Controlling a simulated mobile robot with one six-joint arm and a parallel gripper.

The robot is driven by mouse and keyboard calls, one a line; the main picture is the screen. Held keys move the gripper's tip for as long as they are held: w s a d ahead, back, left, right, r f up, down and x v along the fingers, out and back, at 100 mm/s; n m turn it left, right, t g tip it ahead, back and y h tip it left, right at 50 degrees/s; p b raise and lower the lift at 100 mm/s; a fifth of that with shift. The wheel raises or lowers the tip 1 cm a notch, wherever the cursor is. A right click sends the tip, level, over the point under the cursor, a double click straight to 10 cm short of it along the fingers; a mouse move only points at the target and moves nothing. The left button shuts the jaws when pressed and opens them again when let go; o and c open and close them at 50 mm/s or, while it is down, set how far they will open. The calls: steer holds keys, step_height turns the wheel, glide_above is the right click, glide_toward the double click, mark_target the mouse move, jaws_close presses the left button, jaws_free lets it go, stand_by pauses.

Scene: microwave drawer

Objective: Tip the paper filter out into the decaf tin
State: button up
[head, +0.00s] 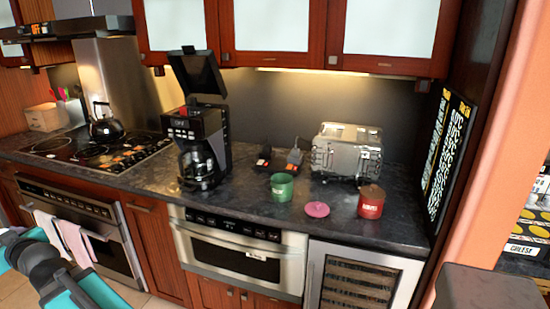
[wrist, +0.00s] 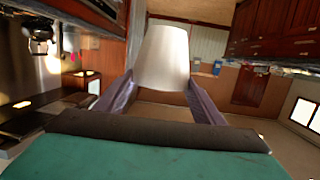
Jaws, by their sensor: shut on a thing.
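My gripper (wrist: 162,90) shows in the wrist view, shut on a pale, tapered thing that looks like the paper filter (wrist: 163,58). Its narrower end points away from the wrist camera; what is inside it is hidden. In the head view, a green tin (head: 282,188) stands on the counter and appears open at the top. The tin labels are too small to read surely, so I cannot tell which is decaf. The gripper is out of the head view.
A black coffee maker (head: 200,140) with its top lid raised stands left of the tins. A silver toaster (head: 346,153) stands behind them. A kettle (head: 107,122) sits on the stove. Wall cabinets (head: 275,30) hang above the dark counter (head: 240,205), whose front strip is mostly clear.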

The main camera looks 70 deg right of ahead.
steer(key=shift+a, duration=0.15)
steer(key=s+d+m+g+h+b, duration=0.1)
steer(key=s+d+m+g+h, duration=0.2)
steer(key=s+d, duration=0.8)
steer(key=s+d+r+m+h+b, duration=0.15)
steer(key=d+h, duration=0.25)
steer(key=d, duration=1.4)
steer(key=s+d+m+g+h, duration=0.2)
steer(key=s+d+m+h, duration=0.35)
steer(key=d, duration=0.95)
steer(key=s+d+r+m+g+h+b, duration=0.1)
steer(key=s+d+g, duration=0.3)
steer(key=s, duration=1)
steer(key=s+d+r+m+g+b, duration=0.1)
steer(key=s+d+m+g, duration=0.2)
steer(key=s+d, duration=0.7)
steer(key=s+d+r+m+g+h, duration=0.1)
steer(key=s+d+m+g, duration=0.2)
steer(key=s+d, duration=0.5)
steer(key=s+g, duration=0.1)
steer(key=s, duration=1)
steer(key=shift+s+r+g+h+b, duration=0.3)
steer(key=shift+s+r+h+b, duration=0.05)
steer(key=shift+r+b, duration=0.05)
steer(key=shift+d, duration=0.1)
step_height(320, 180, down, 3)
steer(key=shift+n+t+b, duration=0.3)
steer(key=shift+t, duration=0.1)
